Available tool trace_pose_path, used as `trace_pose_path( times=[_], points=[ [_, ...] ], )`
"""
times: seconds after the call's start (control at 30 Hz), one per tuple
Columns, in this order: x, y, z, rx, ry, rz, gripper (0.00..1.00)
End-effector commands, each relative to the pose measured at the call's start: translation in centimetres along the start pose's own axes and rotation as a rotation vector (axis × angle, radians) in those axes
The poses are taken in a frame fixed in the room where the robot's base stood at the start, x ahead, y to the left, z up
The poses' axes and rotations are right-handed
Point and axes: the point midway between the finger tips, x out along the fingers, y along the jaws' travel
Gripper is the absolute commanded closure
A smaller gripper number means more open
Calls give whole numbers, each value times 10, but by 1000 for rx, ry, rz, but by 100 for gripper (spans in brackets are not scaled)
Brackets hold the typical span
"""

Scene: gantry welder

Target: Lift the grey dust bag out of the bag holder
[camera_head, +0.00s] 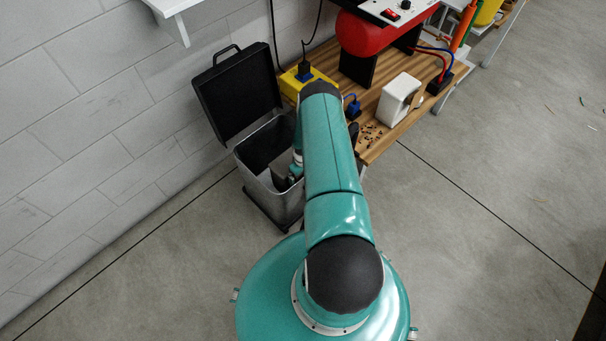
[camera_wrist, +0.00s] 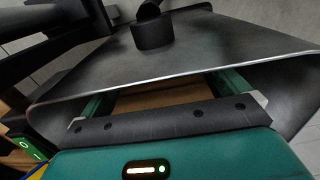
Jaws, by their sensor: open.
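The metal bin (camera_head: 263,205) stands by the wall with its black lid (camera_head: 237,92) open; it looks like the bag holder. Inside it a pale grey patch (camera_head: 268,179) shows, probably the dust bag, mostly hidden by shadow and my arm. My gripper (camera_head: 288,181) is at the bin's mouth, on the right side, partly hidden by my arm. In the wrist view my gripper (camera_wrist: 175,93) has its two green fingers wide apart, with a brown surface between them. Their tips pass behind a grey metal-like panel (camera_wrist: 200,65) with a black knob (camera_wrist: 152,33). I cannot tell whether they touch the bag.
A wooden bench (camera_head: 378,132) stands right of the bin, carrying a yellow box (camera_head: 308,78), a white block (camera_head: 399,99) and a red tank (camera_head: 372,33). A white shelf (camera_head: 175,8) juts from the wall above.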

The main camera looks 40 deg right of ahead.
Motion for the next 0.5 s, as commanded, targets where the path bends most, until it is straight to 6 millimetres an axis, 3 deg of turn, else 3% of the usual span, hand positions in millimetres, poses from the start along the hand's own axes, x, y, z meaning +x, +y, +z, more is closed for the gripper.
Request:
trace_pose_path(
  times=[0.27, 0.5],
  points=[
    [1, 0, 0, 0, 0, 0, 2],
    [1, 0, 0, 0, 0, 0, 49]
  ],
)
